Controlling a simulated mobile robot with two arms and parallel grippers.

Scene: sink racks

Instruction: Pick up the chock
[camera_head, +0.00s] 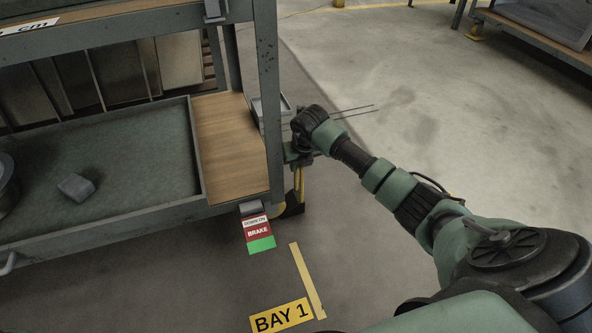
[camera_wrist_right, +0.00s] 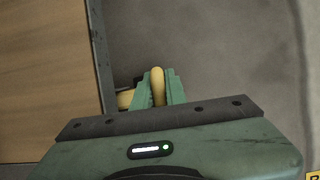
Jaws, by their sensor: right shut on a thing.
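My right gripper (camera_head: 297,160) is beside the near right corner post of the rack, low by its wheel. In the right wrist view its green fingers (camera_wrist_right: 158,90) are shut on a rounded yellow bar (camera_wrist_right: 158,84), which looks like the chock's handle. A yellow strip (camera_head: 299,183) shows below the gripper in the head view, close to the dark wheel (camera_head: 290,210). The body of the chock is mostly hidden, and I cannot tell whether it touches the floor. My left gripper is not in view.
The rack (camera_head: 232,186) with its wooden end board stands at left. Its tray holds a grey block (camera_head: 76,187). A red and green brake tag (camera_head: 258,235) hangs at its corner. A yellow BAY 1 sign (camera_head: 282,317) is on the floor. Open floor lies right.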

